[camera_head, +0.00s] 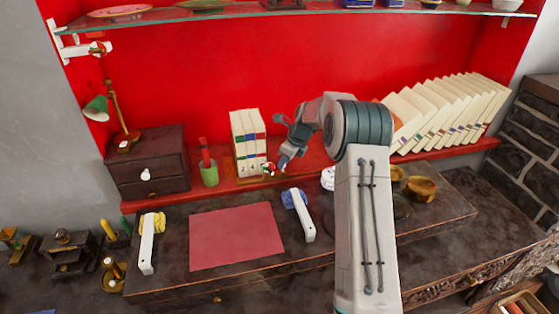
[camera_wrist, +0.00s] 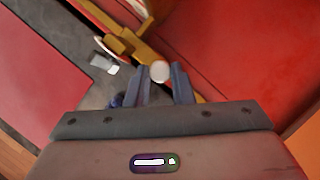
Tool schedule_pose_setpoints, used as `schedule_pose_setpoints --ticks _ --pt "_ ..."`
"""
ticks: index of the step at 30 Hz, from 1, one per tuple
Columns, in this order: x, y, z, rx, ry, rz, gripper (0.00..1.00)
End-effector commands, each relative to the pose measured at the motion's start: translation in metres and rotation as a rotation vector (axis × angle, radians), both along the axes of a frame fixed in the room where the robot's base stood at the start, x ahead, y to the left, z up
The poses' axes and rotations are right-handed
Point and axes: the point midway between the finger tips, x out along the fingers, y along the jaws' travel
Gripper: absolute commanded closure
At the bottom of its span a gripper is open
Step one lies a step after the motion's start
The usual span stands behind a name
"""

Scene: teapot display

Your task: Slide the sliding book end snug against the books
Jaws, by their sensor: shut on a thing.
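A short upright row of white-spined books (camera_head: 247,143) with coloured bands stands on the red ledge at the centre. My gripper (camera_head: 279,167) reaches down from the right to the lower right side of this row. In the wrist view my gripper (camera_wrist: 160,80) is shut on a round white knob (camera_wrist: 160,70), which sits between the fingertips. The knob appears to belong to the sliding book end, with yellow-brown pieces (camera_wrist: 125,42) beside it. Most of the book end is hidden in the head view, and I cannot tell whether it touches the books.
A green cup (camera_head: 209,174) and a dark drawer box (camera_head: 148,166) stand left of the books. A row of leaning books (camera_head: 445,112) fills the ledge at right. A glass shelf (camera_head: 290,12) runs above. A pink mat (camera_head: 237,236) lies on the desk in front.

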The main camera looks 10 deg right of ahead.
Motion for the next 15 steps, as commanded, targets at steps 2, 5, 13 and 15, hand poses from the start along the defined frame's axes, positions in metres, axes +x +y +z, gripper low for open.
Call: schedule_pose_setpoints --ticks 2,5,13,15 --pt "-0.0007 -0.0016 0.0001 0.003 0.0 -0.009 1.0" --pt "-0.0008 -0.0022 0.0001 0.005 0.001 -0.011 1.0" --pt "-0.0007 -0.0004 0.0 0.004 0.001 -0.008 0.57" --pt "-0.0006 0.0001 0.0 0.004 0.001 -0.007 0.57"
